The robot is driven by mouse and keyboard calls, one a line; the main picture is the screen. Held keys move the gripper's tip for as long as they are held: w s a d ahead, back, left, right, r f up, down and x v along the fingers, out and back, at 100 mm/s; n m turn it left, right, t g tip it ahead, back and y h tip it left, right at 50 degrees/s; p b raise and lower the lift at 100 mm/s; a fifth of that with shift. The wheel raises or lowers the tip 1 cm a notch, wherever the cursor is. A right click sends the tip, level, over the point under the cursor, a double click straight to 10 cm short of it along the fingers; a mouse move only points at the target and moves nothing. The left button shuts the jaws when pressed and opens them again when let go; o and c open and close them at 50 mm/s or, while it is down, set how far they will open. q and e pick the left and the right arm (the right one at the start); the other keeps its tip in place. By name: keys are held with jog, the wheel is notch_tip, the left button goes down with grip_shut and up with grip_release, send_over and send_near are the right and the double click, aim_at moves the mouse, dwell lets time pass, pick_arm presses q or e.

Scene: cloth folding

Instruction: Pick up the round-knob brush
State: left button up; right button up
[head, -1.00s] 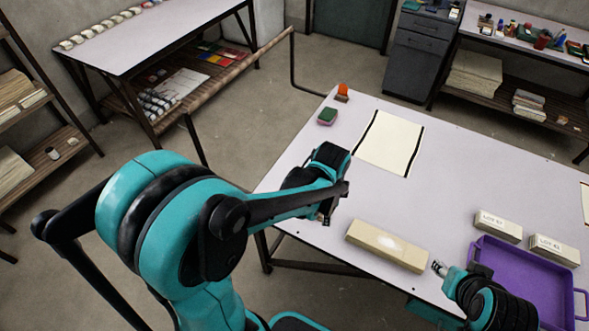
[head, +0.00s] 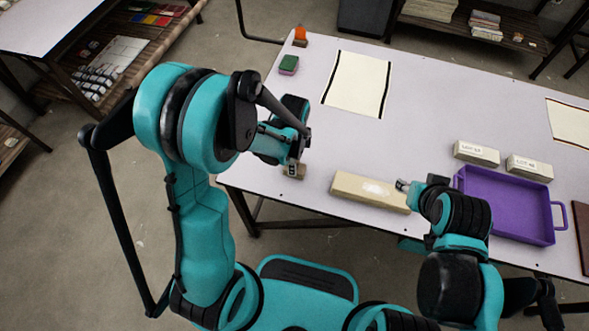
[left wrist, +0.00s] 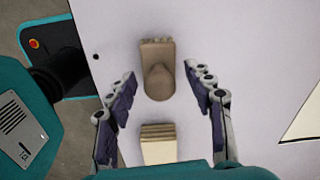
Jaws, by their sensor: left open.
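The round-knob brush (left wrist: 158,78) is a small tan block with a rounded knob on top and a ridged far end, seen from above in the left wrist view. My left gripper (left wrist: 159,73) is open, with one finger on each side of it and a gap to both. In the head view a small tan piece (head: 297,171) shows at the table's near-left edge, mostly hidden by my left gripper (head: 291,168). A second tan, ridged piece (left wrist: 158,146) lies closer to the wrist. My right gripper (head: 403,186) is beside a long beige block; its jaws are unclear.
The long beige block (head: 350,187) lies near the front edge. A purple tray (head: 555,236) and two white boxes (head: 476,153) (head: 529,168) are to the right. A paper sheet (head: 355,83), green block (head: 289,64) and orange item (head: 300,34) are farther back. The table's middle is clear.

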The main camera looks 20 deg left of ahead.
pick_arm(q)
grip_shut()
dwell(0.3)
jog(key=shift+r, duration=0.3)
notch_tip(320, 180, up, 4)
jog(key=p, duration=0.2)
jog(key=shift+p, duration=0.3)
jog(key=d+r+p, duration=0.3)
jog(key=d+r, duration=0.3)
jog(key=d, duration=0.5)
jog(key=shift+w+d+r, duration=0.2)
jog(key=shift+w+d, duration=0.1)
jog(key=shift+w, duration=0.1)
